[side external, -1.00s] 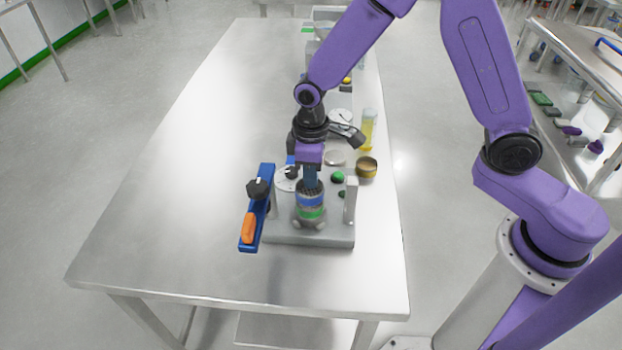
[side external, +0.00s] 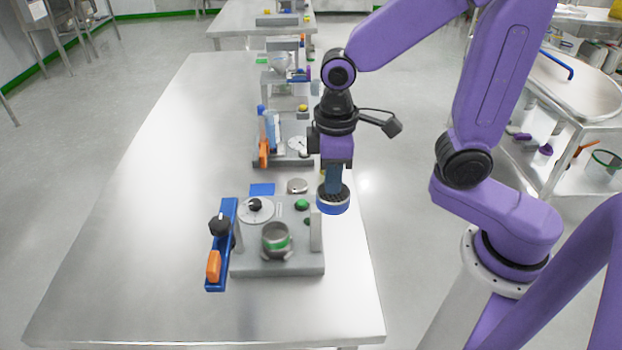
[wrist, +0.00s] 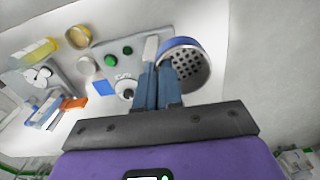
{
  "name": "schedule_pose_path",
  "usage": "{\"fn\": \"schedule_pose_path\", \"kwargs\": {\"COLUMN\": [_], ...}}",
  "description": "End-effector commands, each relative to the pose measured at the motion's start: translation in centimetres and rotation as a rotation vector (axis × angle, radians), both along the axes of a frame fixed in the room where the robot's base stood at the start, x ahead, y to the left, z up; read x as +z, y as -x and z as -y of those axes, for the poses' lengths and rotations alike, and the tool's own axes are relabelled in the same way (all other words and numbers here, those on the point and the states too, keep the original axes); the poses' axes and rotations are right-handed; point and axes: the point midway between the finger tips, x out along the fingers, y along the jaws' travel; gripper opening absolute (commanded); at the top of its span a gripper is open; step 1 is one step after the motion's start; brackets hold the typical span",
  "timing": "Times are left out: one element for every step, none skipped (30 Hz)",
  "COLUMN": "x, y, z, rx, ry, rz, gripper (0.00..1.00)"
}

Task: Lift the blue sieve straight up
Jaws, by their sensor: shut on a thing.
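The blue sieve (side external: 333,207) hangs in the air from my gripper (side external: 336,188), to the right of the grey stand (side external: 300,265). My gripper is shut on its wall, and the sieve stays roughly upright. In the wrist view the sieve (wrist: 180,44) shows its blue rim and perforated bottom, beside my fingers (wrist: 158,80). A metal cup with a green band (side external: 276,241) sits in the stand, clear of the sieve. The sieve's inside is mostly hidden in the side view.
A blue bar (side external: 222,240) with a black knob and an orange handle lies along the stand's left side. A dial (side external: 256,210), a blue square (side external: 262,190) and a silver disc (side external: 297,186) are behind. The table's left half (side external: 130,210) is clear.

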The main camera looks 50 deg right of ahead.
Motion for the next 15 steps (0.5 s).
{"fn": "schedule_pose_path", "kwargs": {"x": [0.3, 0.4, 0.5, 0.6, 0.6, 0.7, 0.8, 0.9, 1.0, 1.1, 1.2, 1.4, 1.5, 1.6, 1.7], "y": [0.4, 0.6, 0.9, 1.1, 1.2, 1.4, 1.5, 1.5, 1.6, 1.6, 1.7, 1.7, 1.7, 1.7, 1.6], "z": [0.1, 0.2, 0.3, 0.4, 0.5, 0.5, 0.6, 0.6, 0.6, 0.6, 0.7, 0.7, 0.7, 0.7, 0.6], "rx": [0.001, 0.001, 0.000, 0.000, 0.000, -0.001, -0.001, -0.001, -0.001, -0.001, -0.001, -0.001, -0.001, -0.001, -0.001], "ry": [-0.002, -0.003, -0.002, -0.002, -0.001, -0.001, -0.001, -0.001, -0.002, -0.002, -0.001, -0.001, -0.001, -0.001, -0.001], "rz": [0.002, 0.003, 0.002, 0.002, 0.001, 0.001, 0.001, 0.001, 0.002, 0.002, 0.001, 0.001, 0.001, 0.001, 0.001], "gripper": [0.00, 0.00, 0.00, 0.00, 0.00, 0.00, 0.00, 0.00, 0.00, 0.00, 0.00, 0.00, 0.00, 0.00, 0.00]}}
